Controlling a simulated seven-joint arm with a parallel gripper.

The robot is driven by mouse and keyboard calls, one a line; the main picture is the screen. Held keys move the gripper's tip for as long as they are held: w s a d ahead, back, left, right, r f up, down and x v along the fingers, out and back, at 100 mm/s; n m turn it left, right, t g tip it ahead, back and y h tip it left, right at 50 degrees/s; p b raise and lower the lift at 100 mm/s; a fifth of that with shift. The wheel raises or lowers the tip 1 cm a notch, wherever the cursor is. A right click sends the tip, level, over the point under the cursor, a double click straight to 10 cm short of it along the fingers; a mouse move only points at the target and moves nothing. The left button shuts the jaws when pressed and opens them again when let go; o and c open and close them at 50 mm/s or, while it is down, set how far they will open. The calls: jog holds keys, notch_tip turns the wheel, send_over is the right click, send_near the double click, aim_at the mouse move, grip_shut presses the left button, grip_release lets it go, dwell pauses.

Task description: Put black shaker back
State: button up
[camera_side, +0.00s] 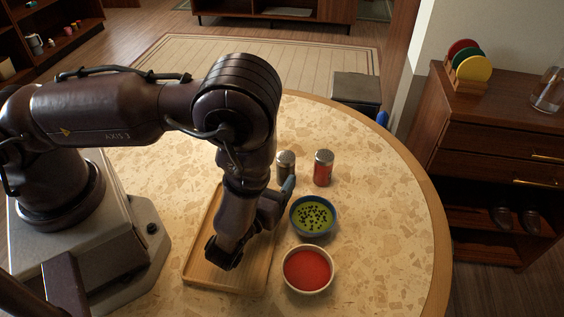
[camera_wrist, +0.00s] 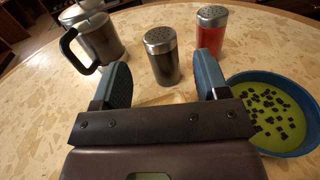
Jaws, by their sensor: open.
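The black shaker (camera_side: 286,164) has a silver perforated cap and stands upright on the round table, left of the red shaker (camera_side: 323,168). In the wrist view the black shaker (camera_wrist: 162,62) appears ahead of my gripper (camera_wrist: 163,76), framed between its two blue fingers. My gripper is open and empty; whether a finger touches the shaker cannot be told. In the side view my arm mostly hides the gripper; one blue fingertip shows near the shaker's base. The red shaker (camera_wrist: 211,32) stands behind and to the right in the wrist view.
A bowl of green soup with black specks (camera_side: 313,215) and a bowl of red soup (camera_side: 307,270) stand right of a wooden tray (camera_side: 198,268). A metal pot with a black handle (camera_wrist: 97,42) stands left of the shaker. The table's right side is clear.

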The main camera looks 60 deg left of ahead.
jog(key=v, duration=0.5)
jog(key=shift+s+d, duration=0.1)
jog(key=shift+s, duration=0.1)
jog(key=s+a+r+n+g+y, duration=0.1)
jog(key=a+r+n+g+y, duration=0.1)
jog(key=a+r+n+g, duration=0.45)
jog(key=a+r+n+g+y, duration=0.2)
jog(key=a+r+n+g, duration=0.2)
jog(key=r+n+g, duration=0.55)
jog(key=s+r+n+t+h, duration=0.6)
jog(key=s+r+n+h, duration=0.1)
jog(key=r+n+h, duration=0.6)
jog(key=shift+s+d+r+n, duration=0.25)
jog(key=shift+r+n, duration=0.25)
jog(key=shift+r, duration=0.05)
